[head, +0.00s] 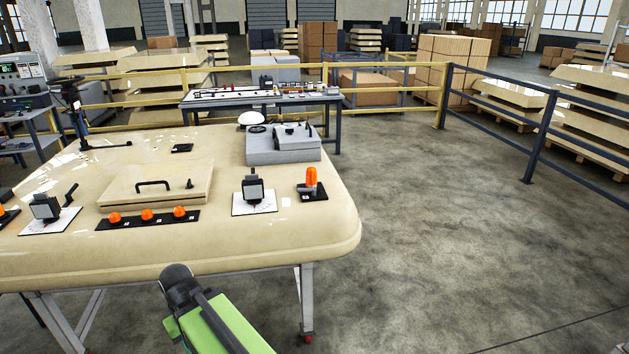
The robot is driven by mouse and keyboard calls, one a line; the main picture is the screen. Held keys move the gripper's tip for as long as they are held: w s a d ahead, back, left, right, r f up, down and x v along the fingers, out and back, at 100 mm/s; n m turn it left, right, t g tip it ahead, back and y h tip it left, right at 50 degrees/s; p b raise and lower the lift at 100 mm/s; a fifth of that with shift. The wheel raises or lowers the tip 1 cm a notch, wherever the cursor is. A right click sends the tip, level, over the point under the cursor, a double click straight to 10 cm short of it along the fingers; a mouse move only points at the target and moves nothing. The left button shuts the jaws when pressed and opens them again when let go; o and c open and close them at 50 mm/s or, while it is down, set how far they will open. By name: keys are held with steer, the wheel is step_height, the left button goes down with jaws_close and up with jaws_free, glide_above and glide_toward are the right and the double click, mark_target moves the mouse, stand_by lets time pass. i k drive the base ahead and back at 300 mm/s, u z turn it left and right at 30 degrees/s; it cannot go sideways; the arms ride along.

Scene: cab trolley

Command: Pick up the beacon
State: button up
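An upright orange beacon (311,177) stands on a small black plate near the right end of the cream trolley top (290,222). A grey part is beside its base on the left. Another orange piece (6,213) is cut off at the left picture edge, and I cannot tell whether it is a second beacon. Green and dark parts of my arm show at the bottom, in front of the trolley and well short of the upright beacon. No gripper fingers can be made out.
Behind stand a table (333,99) and yellow railing (443,95). Floor at right is open.

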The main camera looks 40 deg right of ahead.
mark_target(312, 179)
steer(key=z, duration=0.05)
steer(key=i, duration=0.95)
steer(key=u, duration=0.1)
